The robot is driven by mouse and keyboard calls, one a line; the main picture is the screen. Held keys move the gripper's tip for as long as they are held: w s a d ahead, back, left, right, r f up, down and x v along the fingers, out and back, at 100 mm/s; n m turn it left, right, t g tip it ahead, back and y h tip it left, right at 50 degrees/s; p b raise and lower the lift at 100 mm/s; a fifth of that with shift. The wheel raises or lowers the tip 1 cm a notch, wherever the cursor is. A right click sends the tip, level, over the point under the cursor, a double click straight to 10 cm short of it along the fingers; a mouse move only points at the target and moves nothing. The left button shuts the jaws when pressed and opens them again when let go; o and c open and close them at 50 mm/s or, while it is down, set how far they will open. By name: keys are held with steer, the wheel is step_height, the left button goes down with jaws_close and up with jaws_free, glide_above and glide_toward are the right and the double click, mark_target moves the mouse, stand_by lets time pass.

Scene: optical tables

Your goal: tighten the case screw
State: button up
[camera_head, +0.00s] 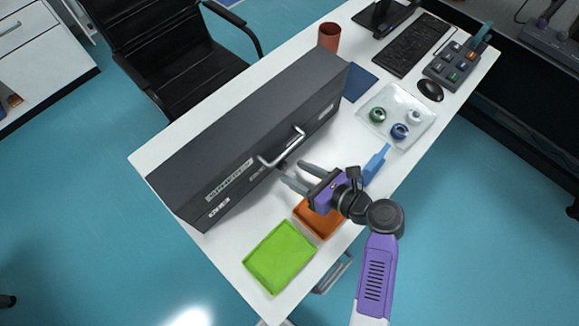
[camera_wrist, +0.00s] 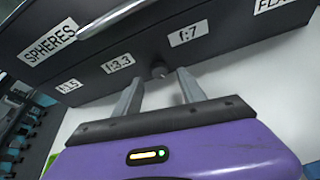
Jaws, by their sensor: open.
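A long dark grey case (camera_head: 255,130) lies on the white table, with a metal handle on its front; it also shows in the wrist view (camera_wrist: 220,25). The case screw (camera_wrist: 159,72) is a small dark round knob on the case front, between the labels "f:3.3" and "f:7". My gripper (camera_head: 292,173) is open in front of the case, below the handle. In the wrist view the two fingers (camera_wrist: 160,88) point at the case, one on each side of the screw's line. The fingers look apart from the screw. In the head view the screw is not clearly visible.
A green tray (camera_head: 280,257) and an orange tray (camera_head: 320,217) sit by the front edge. A clear tray (camera_head: 425,117) with several ring-like parts stands to the right, near a blue object (camera_head: 375,163). A red cup (camera_head: 329,37), keyboard (camera_head: 411,45) and mouse (camera_head: 430,90) lie farther back.

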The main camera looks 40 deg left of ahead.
mark_target(284, 167)
steer(key=shift+x, duration=1.75)
jaws_close()
